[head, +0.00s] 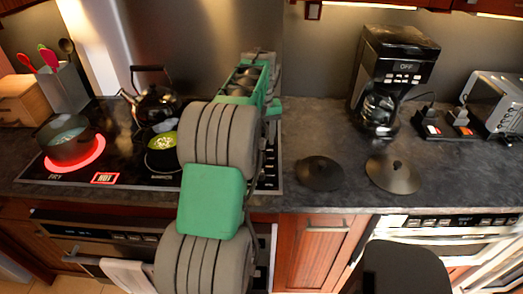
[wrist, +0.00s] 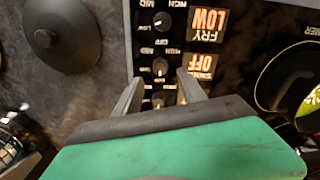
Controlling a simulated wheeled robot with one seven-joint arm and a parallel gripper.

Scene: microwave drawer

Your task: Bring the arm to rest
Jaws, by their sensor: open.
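My gripper (wrist: 160,88) shows in the wrist view with its two grey fingers spread apart and nothing between them. It points down over the stove's control strip (wrist: 160,55), which has several black knobs. I cannot tell whether the fingers touch the knobs. In the head view my green and grey arm reaches up from the bottom middle over the right part of the stove, and the fingers are hidden behind it.
The black cooktop (head: 120,120) has a pot (head: 70,140) on a glowing red burner, a kettle (head: 155,100) and a pan (head: 162,152) with green contents. Right of it on the grey counter (head: 300,120) lie two dark lids (head: 320,173) (head: 393,174). A coffee maker (head: 390,70) and toaster (head: 493,100) stand behind.

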